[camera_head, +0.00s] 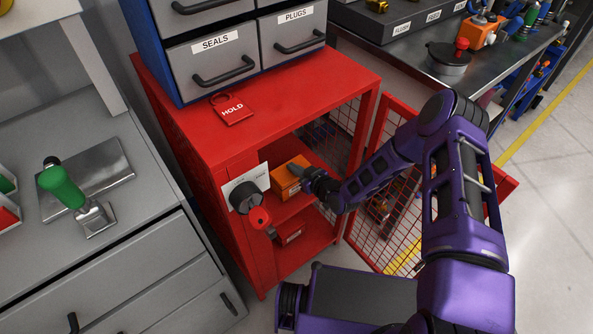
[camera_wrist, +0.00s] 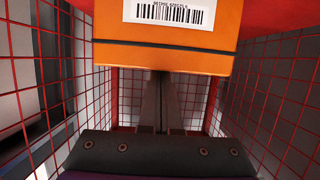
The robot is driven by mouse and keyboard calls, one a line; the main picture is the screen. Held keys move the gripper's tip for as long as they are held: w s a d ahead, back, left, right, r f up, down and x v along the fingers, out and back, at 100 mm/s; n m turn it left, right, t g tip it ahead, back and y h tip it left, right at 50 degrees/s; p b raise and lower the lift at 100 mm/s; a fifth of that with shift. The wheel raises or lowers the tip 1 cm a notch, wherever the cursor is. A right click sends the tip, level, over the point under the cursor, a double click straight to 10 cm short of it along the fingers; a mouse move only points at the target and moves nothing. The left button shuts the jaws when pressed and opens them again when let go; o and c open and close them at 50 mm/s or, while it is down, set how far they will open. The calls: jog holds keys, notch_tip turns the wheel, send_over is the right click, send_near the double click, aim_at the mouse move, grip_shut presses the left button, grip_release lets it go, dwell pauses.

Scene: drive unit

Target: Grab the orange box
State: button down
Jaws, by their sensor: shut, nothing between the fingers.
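The orange box (camera_head: 288,177) sits on the upper shelf of the open red cabinet in the head view. In the wrist view the orange box (camera_wrist: 180,50) fills the top middle, with a white barcode label on its face. My gripper (camera_head: 298,172) reaches through the cabinet's opening to the box. In the wrist view my gripper's fingers (camera_wrist: 161,80) are together, and their tips are at the lower edge of the box. I cannot tell whether they touch it. Nothing is held between them.
A dark knob (camera_head: 243,198) with a red tag is at the front left.

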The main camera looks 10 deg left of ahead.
jog(key=shift+s+d+f, duration=0.1)
jog(key=shift+s+f, duration=0.05)
jog(key=shift+f, duration=0.1)
jog(key=s+d, duration=0.4)
jog(key=d, duration=0.1)
jog(key=shift+s+d+f, duration=0.15)
jog(key=shift+s+f, duration=0.05)
jog(key=shift+s, duration=0.2)
jog(key=shift+w+r+p, duration=0.15)
jog(key=shift+r+p, duration=0.3)
jog(key=shift+r, duration=0.35)
jog(key=shift+b, duration=0.35)
jog(key=s+d+p, duration=0.1)
jog(key=s+d, duration=0.7)
jog(key=d, duration=0.1)
jog(key=shift+r, duration=0.15)
